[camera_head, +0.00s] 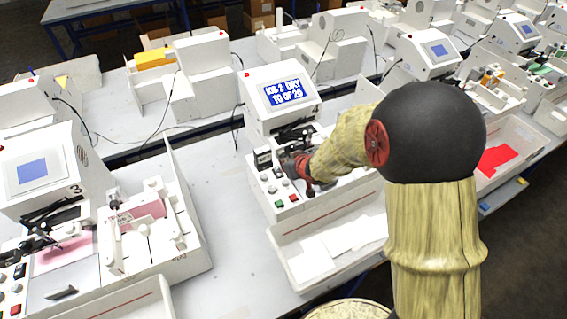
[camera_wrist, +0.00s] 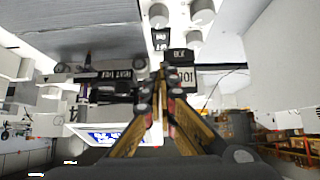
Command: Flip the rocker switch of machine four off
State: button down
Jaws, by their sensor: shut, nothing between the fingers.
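Machine four (camera_head: 262,113) is a white box with a lit blue screen (camera_head: 285,92) reading "JOB 2 DRY 10 OF 26". Its control panel (camera_head: 268,199) has round buttons, a green button (camera_head: 279,203) and a red button (camera_head: 293,197). My gripper (camera_head: 297,170) is over the back right part of this panel, partly hidden by my arm. In the wrist view my gripper (camera_wrist: 164,74) is shut and empty, its tips close to a dark-framed label (camera_wrist: 186,81). A small black piece with pale marks (camera_wrist: 160,39) lies just beyond the tips. I cannot tell whether it is the rocker switch, or its position.
A white tray (camera_head: 285,262) with paper sheets is in front of machine four. Machine three (camera_head: 92,158) stands to the left, with bare table (camera_head: 232,240) between. A tray (camera_head: 538,140) with a red sheet (camera_head: 495,159) is right of my arm.

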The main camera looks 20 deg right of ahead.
jog(key=v, duration=0.4)
jog(key=p+v, duration=0.1)
jog(key=shift+s+d, duration=0.15)
jog(key=shift+s, duration=0.4)
jog(key=shift+w+f+b, duration=0.1)
jog(key=shift+w+b, duration=0.05)
jog(key=shift+b, duration=0.3)
jog(key=b, duration=0.2)
jog(key=t+b, duration=0.1)
jog(key=b, duration=0.2)
jog(key=shift+w+r+t, duration=0.3)
jog(key=shift+r, duration=0.05)
jog(key=shift+r, duration=0.1)
